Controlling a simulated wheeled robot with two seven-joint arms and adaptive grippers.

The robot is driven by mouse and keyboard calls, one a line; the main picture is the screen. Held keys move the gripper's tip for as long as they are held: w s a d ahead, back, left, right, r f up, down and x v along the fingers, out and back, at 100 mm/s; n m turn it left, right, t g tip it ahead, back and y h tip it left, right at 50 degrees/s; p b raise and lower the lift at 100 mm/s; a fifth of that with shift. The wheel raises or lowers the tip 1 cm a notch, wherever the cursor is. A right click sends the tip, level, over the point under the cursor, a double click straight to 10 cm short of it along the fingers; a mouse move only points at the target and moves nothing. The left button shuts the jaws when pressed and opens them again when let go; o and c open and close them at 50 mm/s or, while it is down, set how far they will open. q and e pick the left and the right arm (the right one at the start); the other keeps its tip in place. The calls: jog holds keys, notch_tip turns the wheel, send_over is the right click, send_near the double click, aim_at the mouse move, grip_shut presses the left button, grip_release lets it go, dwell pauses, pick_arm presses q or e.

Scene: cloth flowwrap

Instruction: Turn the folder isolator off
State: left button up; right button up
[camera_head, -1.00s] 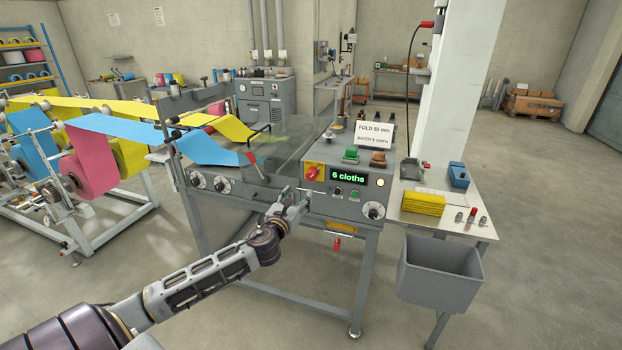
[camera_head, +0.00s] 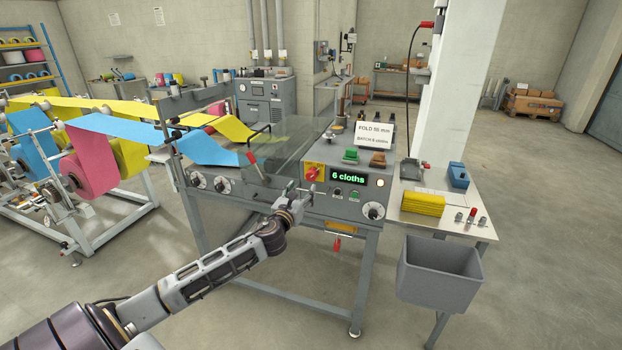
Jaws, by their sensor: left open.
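The folder isolator is a red rotary knob (camera_head: 311,174) on a yellow plate at the left of the grey control panel (camera_head: 330,207). Its exact handle angle is too small to tell. The panel's green display (camera_head: 348,177) reads "6 cloths". My left gripper (camera_head: 310,188) is open and empty, just below the isolator and in front of the panel. Its fingertips partly cover the panel face under the yellow plate, and I cannot tell whether they touch it. My right gripper is not in view.
A red item (camera_head: 337,244) hangs below the panel. A side table with yellow cloths (camera_head: 424,204) and a grey bin (camera_head: 440,272) stand to the right.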

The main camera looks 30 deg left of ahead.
aim_at(310, 179)
pick_arm(q)
jog(key=x, duration=0.4)
jog(key=shift+w+a, duration=0.1)
jog(key=shift+w, duration=0.5)
jog(key=shift+x, duration=0.9)
jog(key=shift+w+a+p, duration=0.1)
jog(key=shift+w+p, duration=0.2)
jog(key=shift+w+a, duration=0.1)
jog(key=shift+w, duration=0.5)
jog(key=shift+w+a, duration=0.15)
jog(key=shift+w, duration=0.55)
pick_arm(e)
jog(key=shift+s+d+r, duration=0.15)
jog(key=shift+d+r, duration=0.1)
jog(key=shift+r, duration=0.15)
